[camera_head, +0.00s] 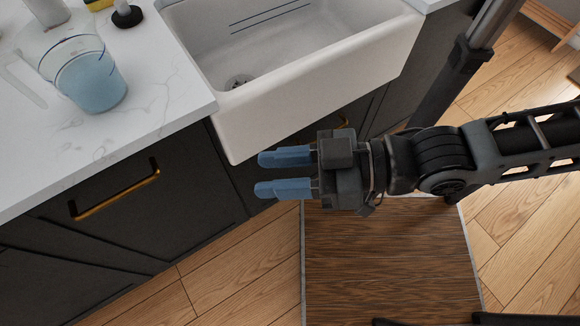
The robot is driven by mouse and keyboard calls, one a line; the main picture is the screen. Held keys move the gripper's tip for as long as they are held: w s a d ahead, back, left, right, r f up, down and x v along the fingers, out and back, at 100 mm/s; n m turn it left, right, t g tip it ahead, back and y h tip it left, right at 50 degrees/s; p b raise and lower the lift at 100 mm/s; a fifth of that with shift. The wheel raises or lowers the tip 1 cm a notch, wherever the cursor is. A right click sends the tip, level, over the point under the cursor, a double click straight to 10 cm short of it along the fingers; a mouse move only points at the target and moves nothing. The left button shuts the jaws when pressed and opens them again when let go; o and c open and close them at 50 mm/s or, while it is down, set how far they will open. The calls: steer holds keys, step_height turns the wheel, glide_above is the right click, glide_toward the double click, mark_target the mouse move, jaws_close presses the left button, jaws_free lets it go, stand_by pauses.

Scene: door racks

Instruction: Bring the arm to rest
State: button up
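My gripper (262,173) is in the middle of the view, with its two blue fingers pointing left. The fingers are apart with a clear gap, and nothing is between them. My arm reaches in from the right edge. In the picture the gripper lies just below the white sink (305,95) and in front of the dark cabinet (130,215) fronts. It appears apart from both, though the exact distance is hard to tell.
A pitcher (92,82) of bluish liquid stands on the white marble counter (160,95). A black-based item (128,17) and a yellow sponge (98,4) are behind it. The cabinet has a gold handle (115,195). The wooden floor (225,295) at lower left is clear.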

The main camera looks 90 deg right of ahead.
steer(key=shift+s+f+n+g, duration=0.2)
steer(key=shift+s+n+g, duration=0.3)
steer(key=shift+s+n, duration=0.25)
stand_by(0.8)
